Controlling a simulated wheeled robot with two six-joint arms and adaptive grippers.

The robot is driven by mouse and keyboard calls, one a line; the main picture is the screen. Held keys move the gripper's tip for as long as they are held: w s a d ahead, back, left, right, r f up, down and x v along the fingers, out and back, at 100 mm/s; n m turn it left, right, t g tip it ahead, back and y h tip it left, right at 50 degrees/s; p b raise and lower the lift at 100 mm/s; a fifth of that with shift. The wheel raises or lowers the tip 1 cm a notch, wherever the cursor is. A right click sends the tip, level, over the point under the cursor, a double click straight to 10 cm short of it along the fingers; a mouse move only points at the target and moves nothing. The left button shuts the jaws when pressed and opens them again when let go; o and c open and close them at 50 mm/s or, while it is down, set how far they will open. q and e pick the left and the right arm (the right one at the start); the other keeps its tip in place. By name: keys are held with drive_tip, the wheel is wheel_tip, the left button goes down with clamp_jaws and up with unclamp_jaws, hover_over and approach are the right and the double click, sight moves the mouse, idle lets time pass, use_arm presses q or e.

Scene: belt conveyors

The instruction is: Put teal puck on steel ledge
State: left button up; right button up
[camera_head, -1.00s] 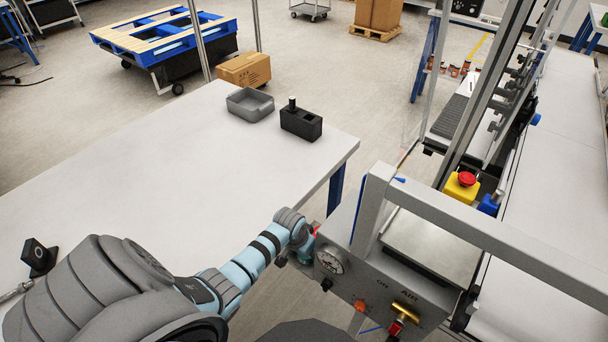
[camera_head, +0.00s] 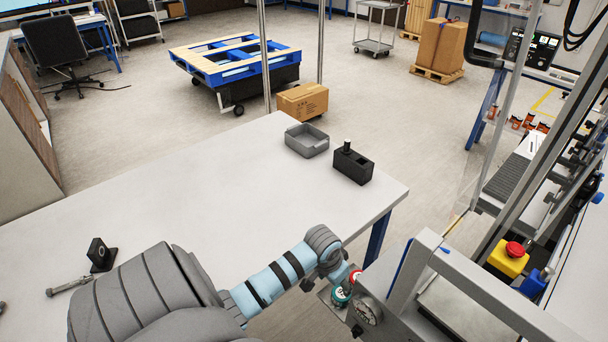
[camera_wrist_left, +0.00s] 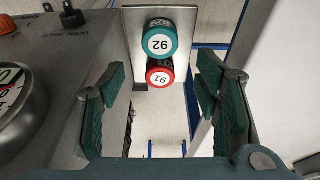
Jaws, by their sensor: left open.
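The teal puck (camera_wrist_left: 160,40) has a white face marked 92 and appears against the steel ledge (camera_wrist_left: 188,22), beside the machine. I cannot tell how firmly it rests there. A red puck (camera_wrist_left: 160,73) marked 91 is right next to it. The teal puck (camera_head: 341,294) and red puck (camera_head: 355,277) also show in the head view, just past my left wrist. My left gripper (camera_wrist_left: 164,92) is open, its green-padded fingers apart on either side of the pucks and not touching them. In the head view its fingers are mostly hidden. My right gripper is out of view.
The white table (camera_head: 200,190) holds a grey tray (camera_head: 307,140), a black block (camera_head: 352,164) and a small black bracket (camera_head: 101,255). Its middle is clear.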

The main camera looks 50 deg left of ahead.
use_arm(q)
drive_tip(key=s+f+g+y, duration=0.1)
drive_tip(key=s+f, duration=1.4)
drive_tip(key=f, duration=0.5)
drive_tip(key=s+d+f, duration=0.2)
drive_tip(key=s+f, duration=0.1)
drive_tip(key=s, duration=0.6)
drive_tip(key=s+d+f+g, duration=0.1)
drive_tip(key=s+f, duration=0.3)
drive_tip(key=s, duration=0.5)
drive_tip(key=shift+s+d+m, duration=0.25)
drive_tip(key=shift+d+m, duration=0.05)
drive_tip(key=shift+d, duration=0.55)
drive_tip(key=shift+f+b, duration=0.6)
drive_tip(key=shift+w, duration=0.1)
drive_tip(key=shift+c, duration=0.3)
